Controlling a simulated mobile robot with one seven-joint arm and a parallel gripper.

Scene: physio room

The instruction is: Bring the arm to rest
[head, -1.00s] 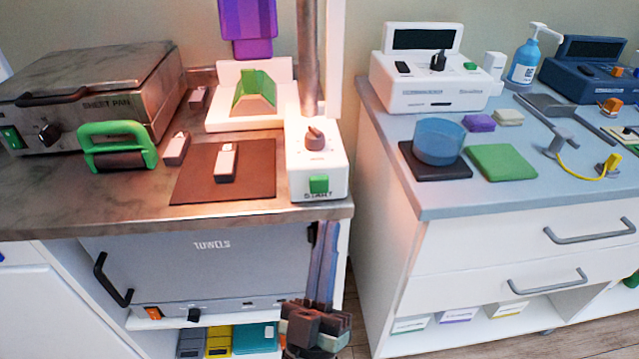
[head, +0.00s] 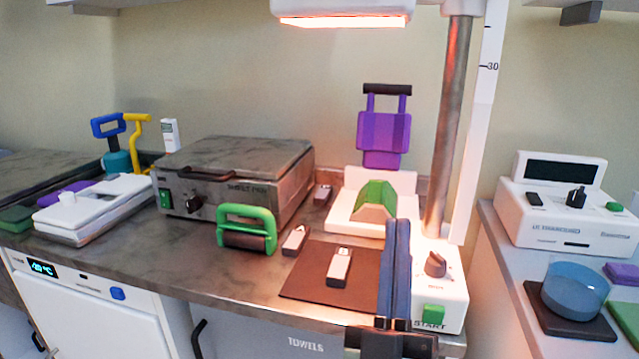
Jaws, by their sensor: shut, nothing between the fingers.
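My gripper (head: 398,224) is at the lower middle right of the head view, its two dark blue fingers pointing up and lying side by side. It is shut and holds nothing. In the picture the fingers cover part of the white lamp base (head: 452,278) and its left edge; I cannot tell the gap between them. The gripper's body is at the bottom edge of the view, and the rest of my arm is not clearly visible.
A worktop (head: 240,285) holds a steel sheet-pan heater (head: 235,180), a green-handled roller (head: 247,232), a brown mat (head: 310,280) and a white stand with a green wedge (head: 375,203). A lit lamp head (head: 343,8) hangs above. A second counter stands at right.

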